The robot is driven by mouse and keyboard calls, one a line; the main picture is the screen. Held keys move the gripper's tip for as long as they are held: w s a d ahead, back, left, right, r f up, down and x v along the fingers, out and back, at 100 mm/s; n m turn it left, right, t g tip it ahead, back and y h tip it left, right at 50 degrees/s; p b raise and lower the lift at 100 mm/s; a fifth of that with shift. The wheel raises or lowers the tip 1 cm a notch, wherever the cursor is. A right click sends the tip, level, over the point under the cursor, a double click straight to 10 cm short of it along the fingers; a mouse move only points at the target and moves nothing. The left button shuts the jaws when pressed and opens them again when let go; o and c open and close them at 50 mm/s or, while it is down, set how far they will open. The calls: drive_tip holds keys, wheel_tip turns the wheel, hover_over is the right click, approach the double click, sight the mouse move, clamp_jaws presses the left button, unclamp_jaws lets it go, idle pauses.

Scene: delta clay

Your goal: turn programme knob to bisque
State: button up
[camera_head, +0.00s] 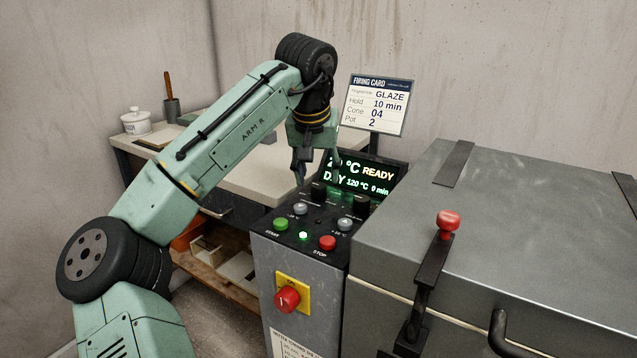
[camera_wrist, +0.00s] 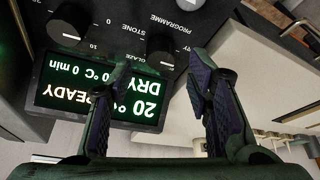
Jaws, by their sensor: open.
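The programme knob (camera_wrist: 160,51) is a round black knob on the dark control panel, with a white mark on its edge. In the upside-down wrist view, STONE, GLAZE and DRY labels are near it; I cannot read a BISQUE label. It also shows in the head view (camera_head: 319,190). My gripper (camera_wrist: 158,78) is open and empty, its fingers on either side of the programme knob in the picture; I see no contact. It shows over the panel in the head view (camera_head: 316,178). The display (camera_wrist: 95,95) reads 20 °C READY, DRY 120 °C 0 min.
A second black knob (camera_head: 361,203) is beside the programme knob. Grey, green and red buttons and a red switch (camera_head: 287,299) are in front. The firing card (camera_head: 378,104) reads GLAZE. The kiln lid (camera_head: 520,215) is at right, a bench (camera_head: 240,172) behind left.

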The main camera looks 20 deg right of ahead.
sight(319, 185)
drive_tip(key=shift+x, duration=1.75)
drive_tip(key=shift+w, duration=0.1)
drive_tip(key=shift+c, duration=0.6)
clamp_jaws()
